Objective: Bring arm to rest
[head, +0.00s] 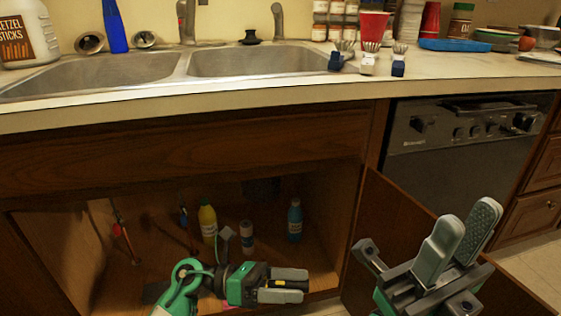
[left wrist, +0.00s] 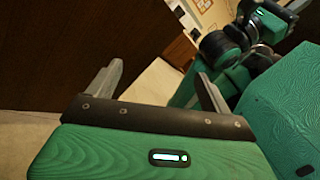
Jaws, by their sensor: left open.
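My left gripper (head: 303,285) is low in front of the open sink cabinet in the head view, its fingers pointing right. It is open and empty; its two spread fingers also show in the left wrist view (left wrist: 160,72). My right gripper (head: 469,215) is at the lower right, in front of the open cabinet door (head: 390,210). Its fingers point up with a gap between them and nothing held.
The cabinet holds a yellow bottle (head: 208,222), a blue bottle (head: 295,220) and a white can (head: 247,237). Above is a counter with a double sink (head: 262,62), several brushes and a red cup (head: 373,27). A dishwasher (head: 465,145) stands right.

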